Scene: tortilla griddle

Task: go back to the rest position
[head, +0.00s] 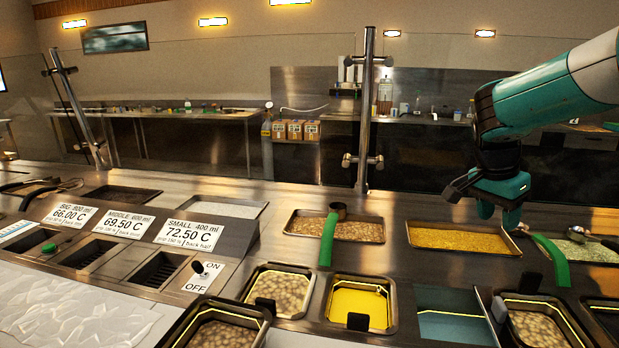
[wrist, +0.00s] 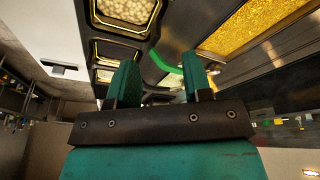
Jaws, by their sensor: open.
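My gripper (head: 498,212) is at the right of the head view, above the counter near the right end of the tray of yellow grains (head: 462,239). In the wrist view my gripper (wrist: 160,85) shows two teal fingers spread apart with nothing between them. A ladle with a green handle (head: 328,238) rests at the tray of pale food (head: 365,229). A second green handle (head: 551,259) lies to the right of my gripper, apart from it.
Sunken pans, one with yellow filling (head: 357,303) and one with beans (head: 282,291), line the front of the counter. A steel post (head: 364,110) stands upright behind. Air above the counter's middle is clear.

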